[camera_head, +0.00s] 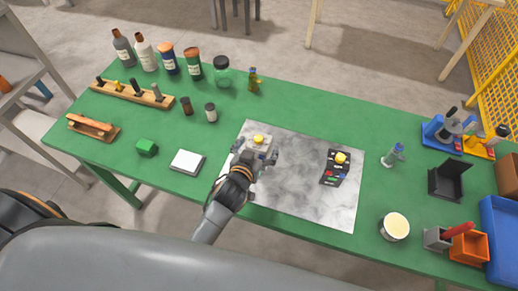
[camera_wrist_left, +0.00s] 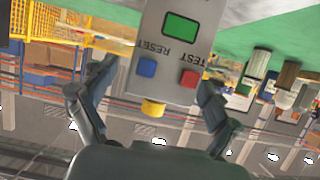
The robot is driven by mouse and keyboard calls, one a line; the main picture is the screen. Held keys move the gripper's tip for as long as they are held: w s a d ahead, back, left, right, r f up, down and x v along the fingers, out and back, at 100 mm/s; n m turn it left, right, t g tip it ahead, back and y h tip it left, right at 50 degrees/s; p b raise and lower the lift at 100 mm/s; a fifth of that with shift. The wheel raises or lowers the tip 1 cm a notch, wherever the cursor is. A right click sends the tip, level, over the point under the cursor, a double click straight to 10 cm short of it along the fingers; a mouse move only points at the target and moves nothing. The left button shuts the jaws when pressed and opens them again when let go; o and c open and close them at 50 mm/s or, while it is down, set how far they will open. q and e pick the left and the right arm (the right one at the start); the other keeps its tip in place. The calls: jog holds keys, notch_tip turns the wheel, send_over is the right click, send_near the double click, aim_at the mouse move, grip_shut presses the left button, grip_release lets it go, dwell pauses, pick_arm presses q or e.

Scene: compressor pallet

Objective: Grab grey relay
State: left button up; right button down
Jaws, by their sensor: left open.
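The grey relay (camera_head: 265,148), a grey box with a yellow knob on top, stands at the left part of the grey marbled mat. In the left wrist view the relay (camera_wrist_left: 175,55) shows a green screen, a blue button marked RESET, a red button marked TEST and the yellow knob. My left gripper (camera_head: 255,158) is open in front of the relay, one finger towards each side. In the wrist view the fingers (camera_wrist_left: 157,80) flank its knob end; the left finger is apart from it, and contact of the right finger cannot be told. My right gripper is not in view.
A dark relay (camera_head: 332,168) with a yellow knob lies on the mat (camera_head: 300,200) to the right. A white-topped box (camera_head: 187,162) and a green block (camera_head: 147,148) are left of my gripper. Bottles line the back left; a cream-topped tub (camera_head: 395,226) and bins are at right.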

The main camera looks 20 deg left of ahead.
pick_arm(q)
jog(key=shift+w+f, duration=0.25)
jog(key=shift+w, duration=0.4)
jog(key=c, duration=1.5)
jog(key=shift+r, duration=0.1)
jog(key=shift+c, duration=0.2)
